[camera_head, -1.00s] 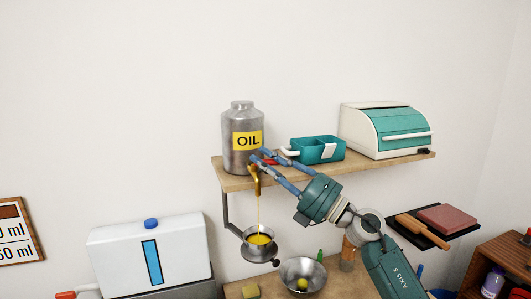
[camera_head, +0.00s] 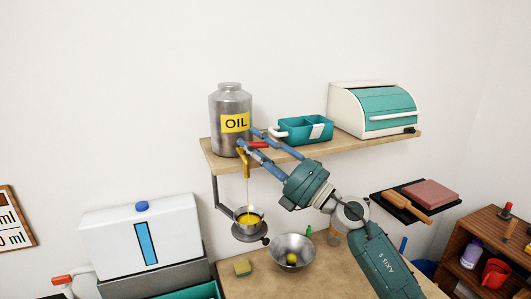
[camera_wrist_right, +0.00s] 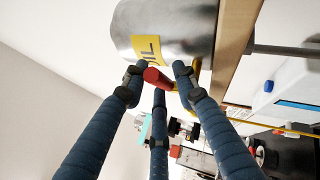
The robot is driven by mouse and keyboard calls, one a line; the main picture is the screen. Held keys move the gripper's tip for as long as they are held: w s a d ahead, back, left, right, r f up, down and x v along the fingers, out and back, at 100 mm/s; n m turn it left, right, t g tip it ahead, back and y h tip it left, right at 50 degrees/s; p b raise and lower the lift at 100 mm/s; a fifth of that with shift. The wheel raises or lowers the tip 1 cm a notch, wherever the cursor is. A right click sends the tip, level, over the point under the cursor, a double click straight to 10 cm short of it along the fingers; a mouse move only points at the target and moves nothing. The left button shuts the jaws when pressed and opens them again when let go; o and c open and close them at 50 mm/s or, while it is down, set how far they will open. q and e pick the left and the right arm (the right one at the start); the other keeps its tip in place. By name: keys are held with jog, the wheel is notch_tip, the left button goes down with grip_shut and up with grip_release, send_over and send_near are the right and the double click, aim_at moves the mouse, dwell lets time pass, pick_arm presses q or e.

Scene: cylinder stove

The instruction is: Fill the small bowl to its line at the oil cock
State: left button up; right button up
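The grey metal oil can (camera_head: 231,108) with a yellow OIL label stands on the wall shelf's left end. A thin yellow stream (camera_head: 247,190) runs from its brass cock (camera_head: 241,160) into the small metal bowl (camera_head: 249,222). The bowl sits upright on a bracket below and holds yellow oil; I cannot make out its line. My right gripper (camera_head: 253,143) is at the cock, its fingers spread around the red handle (camera_wrist_right: 157,79). In the right wrist view, gaps show between handle and fingers. My left gripper is out of view.
The wooden shelf (camera_head: 355,139) also carries a teal caddy (camera_head: 304,130) and a bread box (camera_head: 375,110). A white tank (camera_head: 142,240) stands left.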

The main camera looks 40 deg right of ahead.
jog(key=v, duration=1.1)
jog(key=shift+s+f, duration=0.2)
jog(key=shift+o, duration=0.5)
jog(key=shift+d, duration=0.1)
